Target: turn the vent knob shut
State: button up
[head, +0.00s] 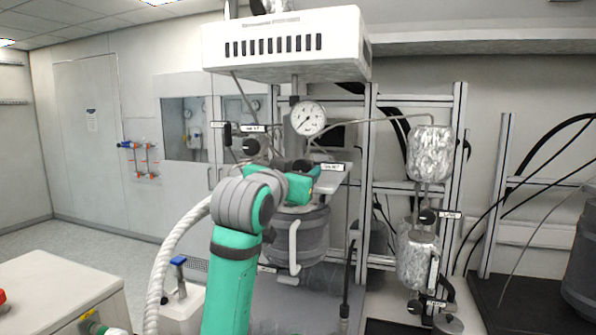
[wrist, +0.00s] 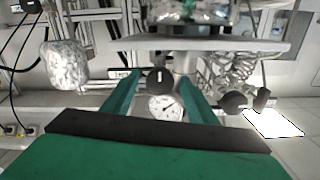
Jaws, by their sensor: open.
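A round black knob (wrist: 158,82) with a pale mark shows in the wrist view between the fingertips of my open gripper (wrist: 163,77). A gap shows on its right; contact on the left is unclear. A small label (wrist: 118,73) lies to its left, too small to read. In the head view my gripper (head: 303,170) is in front of the reactor head, below the gauge, and hides this knob. A label (head: 333,167) shows just right of it. A second black knob (head: 250,146) is to the left; it also shows in the wrist view (wrist: 233,102).
The pressure gauge (head: 308,118) is above my gripper, with the white housing (head: 290,45) higher up. The grey reactor vessel (head: 298,235) is below. Foil-wrapped cylinders (head: 429,153) and another black knob (head: 428,216) are on the frame to the right.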

jog(key=c, duration=1.1)
jog(key=shift+o, duration=0.2)
jog(key=shift+m, duration=0.3)
jog(key=m, duration=0.3)
jog(key=shift+m, duration=0.4)
jog(key=m, duration=0.9)
jog(key=shift+a, duration=0.1)
jog(key=shift+m, duration=2.2)
